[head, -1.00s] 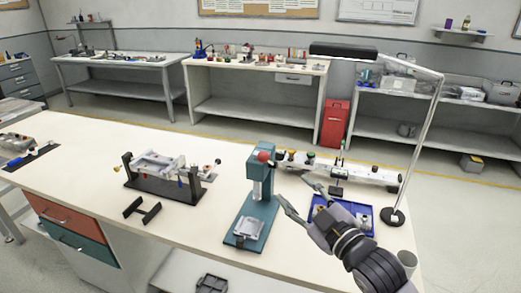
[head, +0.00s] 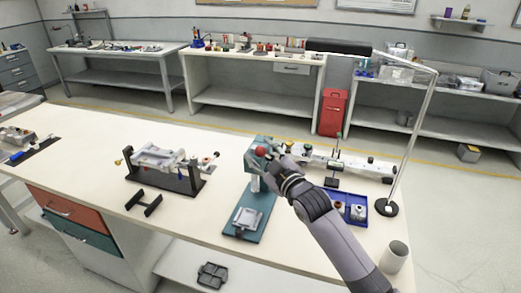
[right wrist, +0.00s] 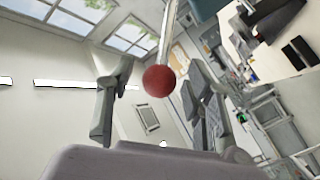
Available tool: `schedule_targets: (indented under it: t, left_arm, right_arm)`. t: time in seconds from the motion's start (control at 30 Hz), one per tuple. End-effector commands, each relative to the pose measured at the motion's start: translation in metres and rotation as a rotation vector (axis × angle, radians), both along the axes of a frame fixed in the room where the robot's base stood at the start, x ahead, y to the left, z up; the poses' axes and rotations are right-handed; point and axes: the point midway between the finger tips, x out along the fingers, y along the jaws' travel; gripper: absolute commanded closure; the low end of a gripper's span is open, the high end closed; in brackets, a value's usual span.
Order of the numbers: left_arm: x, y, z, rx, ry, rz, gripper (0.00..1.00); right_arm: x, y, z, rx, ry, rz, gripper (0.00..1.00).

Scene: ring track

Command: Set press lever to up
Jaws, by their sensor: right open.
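The teal press (head: 242,230) stands near the front edge of the bench, right of the middle. Its lever ends in a red knob (head: 262,153), beside the press head in the head view. My right gripper (head: 262,147) is at the knob, its arm reaching in from the lower right and hiding part of the press head. In the right wrist view the red knob (right wrist: 159,81) shows between the two open fingers, apart from both, with the pale lever rod (right wrist: 168,30) running up from it. The lever's exact angle is hard to tell. My left gripper is out of view.
A black fixture (head: 178,182) and a small black stand (head: 143,204) are left of the press. A blue tray (head: 357,214), a white rail (head: 352,165), a lamp post (head: 413,130) and a cup (head: 394,257) are to its right. The bench front between stand and press is clear.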

Motion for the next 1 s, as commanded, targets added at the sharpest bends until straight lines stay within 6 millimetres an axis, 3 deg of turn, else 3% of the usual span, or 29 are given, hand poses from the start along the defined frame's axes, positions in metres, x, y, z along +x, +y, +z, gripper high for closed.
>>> schedule_targets:
  t: [0.43,1.0]
  left_arm:
    - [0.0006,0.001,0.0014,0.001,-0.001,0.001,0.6]
    - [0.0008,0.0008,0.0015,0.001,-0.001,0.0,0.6]
  right_arm:
    - [0.007,0.0043,-0.0002,-0.001,0.0,0.0,0.53]
    - [0.0068,0.004,-0.0003,0.0,0.0,0.0,0.91]
